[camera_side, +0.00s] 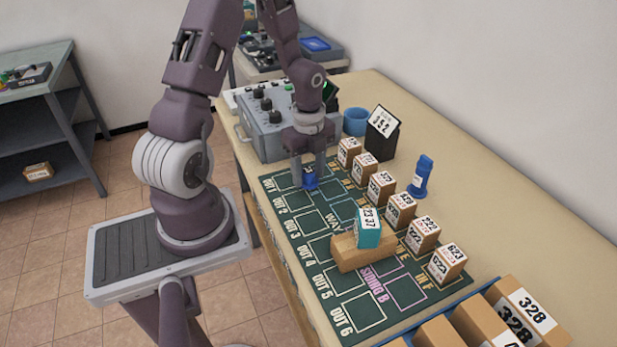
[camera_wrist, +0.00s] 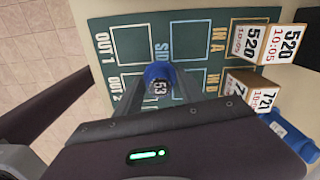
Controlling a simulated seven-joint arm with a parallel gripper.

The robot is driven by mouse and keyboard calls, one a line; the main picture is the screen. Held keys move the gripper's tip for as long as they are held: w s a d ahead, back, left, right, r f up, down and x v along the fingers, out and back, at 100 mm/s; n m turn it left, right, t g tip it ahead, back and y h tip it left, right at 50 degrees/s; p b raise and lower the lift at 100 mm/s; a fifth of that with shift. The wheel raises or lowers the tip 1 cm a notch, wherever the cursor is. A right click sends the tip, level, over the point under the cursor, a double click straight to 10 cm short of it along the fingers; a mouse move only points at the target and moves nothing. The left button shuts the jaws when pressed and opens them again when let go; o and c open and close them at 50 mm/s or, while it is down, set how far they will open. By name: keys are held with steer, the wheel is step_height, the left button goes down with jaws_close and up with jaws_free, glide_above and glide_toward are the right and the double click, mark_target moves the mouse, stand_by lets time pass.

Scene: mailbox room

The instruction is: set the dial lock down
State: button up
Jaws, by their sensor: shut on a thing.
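The dial lock (camera_side: 310,181) is a small blue piece, and in the wrist view (camera_wrist: 159,76) its top shows the number 53. My gripper (camera_side: 309,173) points down and is shut on it, with a finger on either side; the fingers also show in the wrist view (camera_wrist: 160,90). The lock is at the far end of the dark green mat (camera_side: 281,183), around the "SIDING" lettering between the OUT and IN columns. I cannot tell whether its underside touches the mat.
Several labelled small boxes (camera_side: 381,188) stand along the mat's right side. A teal box (camera_side: 367,233) sits on a wooden block (camera_side: 349,256) mid-mat. A blue stamp-like object (camera_side: 421,177) stands right. A grey control box (camera_side: 270,125) stands behind. Near OUT squares are bare.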

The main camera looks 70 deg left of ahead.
steer(key=shift+f, duration=0.8)
steer(key=shift+f, duration=0.1)
steer(key=o, duration=1.4)
steer(key=shift+o, duration=0.2)
